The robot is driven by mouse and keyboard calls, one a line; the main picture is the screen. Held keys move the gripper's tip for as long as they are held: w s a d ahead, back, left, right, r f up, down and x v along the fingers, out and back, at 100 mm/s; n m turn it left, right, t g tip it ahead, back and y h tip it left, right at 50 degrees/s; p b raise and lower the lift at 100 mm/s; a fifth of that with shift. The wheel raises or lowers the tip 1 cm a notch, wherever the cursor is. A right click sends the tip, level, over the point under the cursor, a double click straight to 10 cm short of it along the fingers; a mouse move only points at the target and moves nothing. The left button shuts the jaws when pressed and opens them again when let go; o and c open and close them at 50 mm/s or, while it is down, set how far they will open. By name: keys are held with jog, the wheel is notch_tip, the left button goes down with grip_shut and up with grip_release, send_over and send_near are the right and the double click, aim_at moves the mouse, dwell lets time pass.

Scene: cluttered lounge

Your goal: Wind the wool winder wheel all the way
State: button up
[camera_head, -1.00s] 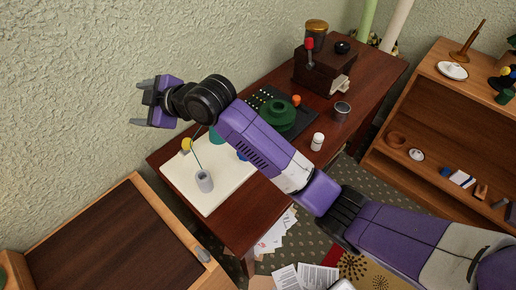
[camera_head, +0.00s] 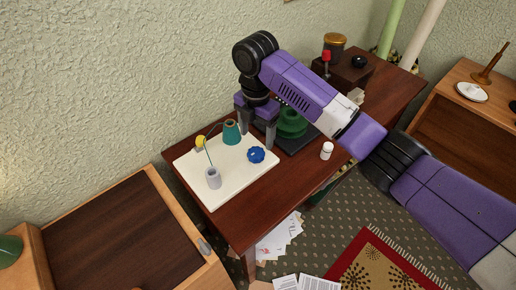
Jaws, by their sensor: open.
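A white board (camera_head: 207,193) lies on the near end of the dark red-brown table. On it stand a teal cone (camera_head: 232,133), a blue lobed wheel or knob (camera_head: 256,155), a small yellow part (camera_head: 200,142) and a grey cylinder (camera_head: 213,178) with a thin dark line rising from it. The blue piece looks like the winder wheel, but I cannot be certain. My gripper (camera_head: 257,141) points down, open and empty, with its fingers just behind the blue wheel and right of the cone. I cannot tell its exact height, and I see no contact.
A green round object (camera_head: 292,122) on a dark base sits behind my gripper, partly hidden. A white bottle (camera_head: 326,151) stands near the table's right edge. A dark box with a red-topped lever (camera_head: 326,58) is at the back. A wooden cabinet (camera_head: 183,215) stands at the left.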

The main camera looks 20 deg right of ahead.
aim_at(256, 152)
notch_tip(256, 152, down, 7)
jog(key=shift+r, duration=0.15)
jog(key=c, duration=1.4)
jog(key=shift+o, duration=0.2)
jog(key=shift+r+m+p, duration=0.1)
jog(key=shift+m+p, duration=0.2)
jog(key=shift+p, duration=0.05)
